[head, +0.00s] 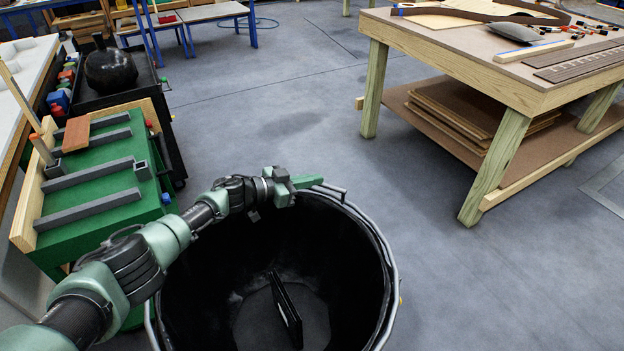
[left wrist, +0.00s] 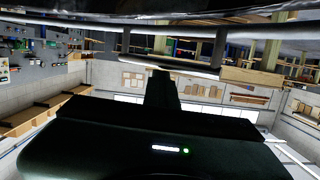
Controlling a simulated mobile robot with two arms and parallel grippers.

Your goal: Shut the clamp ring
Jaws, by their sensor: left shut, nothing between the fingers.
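A large open black drum (head: 230,265) stands below me, with the metal clamp ring (head: 384,245) running around its rim. At the ring's far side a short bar with a dark end (head: 335,189) sticks out. My left gripper (head: 305,182) is shut and empty at the far rim, close beside that bar; I cannot tell whether they touch. In the left wrist view my shut fingers (left wrist: 161,90) point up toward a grey rod and the dark rim across the top. Whether the ring's ends meet is not clear. My right gripper is out of view.
A dark flat panel (head: 285,310) leans inside the drum. A green-topped bench (head: 95,215) with grey bars is at left, beside a dark cart (head: 158,105) holding a black pot. A wooden workbench (head: 545,92) stands at right. Floor beyond the drum is clear.

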